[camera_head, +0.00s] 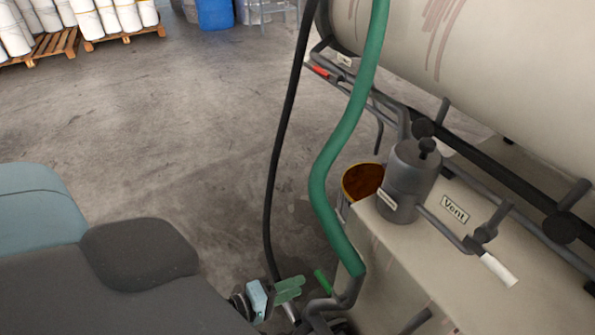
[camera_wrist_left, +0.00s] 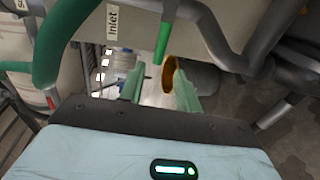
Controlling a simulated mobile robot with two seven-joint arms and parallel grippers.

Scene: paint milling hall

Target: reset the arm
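My left gripper (camera_head: 289,289) is low in the middle of the head view, beside the lower pipework of the cream machine (camera_head: 450,240). Its two pale green fingers also show in the left wrist view (camera_wrist_left: 160,90), spread apart with nothing between their tips. A green lever handle (camera_head: 323,281) stands just right of the fingers. In the left wrist view this handle (camera_wrist_left: 164,38) is ahead of the fingers, near a label reading "Inlet" (camera_wrist_left: 112,22). I cannot tell whether a finger touches it. My right gripper is not in view.
A green hose (camera_head: 325,170) and a black cable (camera_head: 276,165) hang close to the left gripper. A grey vessel (camera_head: 408,180), a "Vent" label (camera_head: 455,209) and a white-handled lever (camera_head: 497,269) are on the machine. Open concrete floor (camera_head: 170,130) lies left. Pallets (camera_head: 45,46) stand far back.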

